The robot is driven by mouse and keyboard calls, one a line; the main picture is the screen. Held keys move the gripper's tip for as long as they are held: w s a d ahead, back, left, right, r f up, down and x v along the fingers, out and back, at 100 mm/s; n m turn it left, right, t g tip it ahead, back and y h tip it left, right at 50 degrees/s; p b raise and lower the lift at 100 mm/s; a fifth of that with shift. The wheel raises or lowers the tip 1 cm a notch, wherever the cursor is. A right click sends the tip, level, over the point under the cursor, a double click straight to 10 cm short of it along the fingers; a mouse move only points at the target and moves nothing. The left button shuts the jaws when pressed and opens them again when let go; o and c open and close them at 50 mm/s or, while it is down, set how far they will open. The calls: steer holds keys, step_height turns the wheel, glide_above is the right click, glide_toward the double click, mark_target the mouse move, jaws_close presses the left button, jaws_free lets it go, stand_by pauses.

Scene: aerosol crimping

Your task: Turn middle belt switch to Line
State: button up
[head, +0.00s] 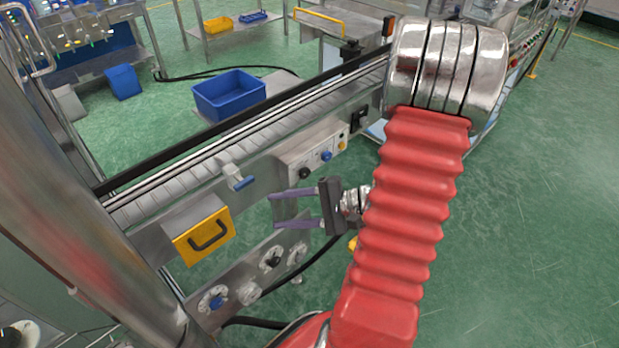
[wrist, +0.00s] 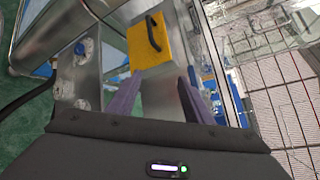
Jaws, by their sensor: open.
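My gripper (head: 273,210) is open and empty, its two purple fingers pointing left toward the conveyor's side. In the wrist view its fingers (wrist: 160,80) are spread with nothing between them. A lower metal panel (head: 233,277) carries several rotary knobs, including a blue one (head: 216,302) and a black one (head: 272,259). A box on the conveyor's side has a black knob (head: 305,173), a blue knob (head: 326,156) and a yellow button (head: 342,145). My gripper touches none of them. I cannot tell which knob is the middle belt switch, or read its labels or setting.
A yellow panel with a black handle (head: 203,236) sits left of my gripper, ahead of it in the wrist view (wrist: 147,45). A blue-tipped bracket (head: 238,178) juts from the conveyor (head: 160,203). A blue bin (head: 229,94) stands behind. Green floor at right is clear.

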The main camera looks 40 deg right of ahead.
mark_target(306, 175)
steer(key=s+d+f+m+t+h, duration=0.2)
steer(key=d+m+h, duration=0.3)
steer(key=d, duration=0.3)
steer(key=s+d+f+m+t+h, duration=0.3)
steer(key=d+f+m+t+h, duration=0.1)
steer(key=d, duration=0.5)
steer(key=shift+d+f+m+t+h, duration=0.2)
steer(key=shift+f+m+t+h, duration=0.2)
steer(key=shift+f, duration=0.4)
steer(key=shift+w+a, duration=0.15)
steer(key=shift+w, duration=3.25)
steer(key=shift+w+a, duration=0.1)
steer(key=shift+w, duration=3.3)
steer(key=shift+c, duration=0.5)
steer(key=c, duration=0.9)
steer(key=shift+a, duration=0.2)
steer(key=shift+c, duration=0.3)
steer(key=shift+d, duration=0.1)
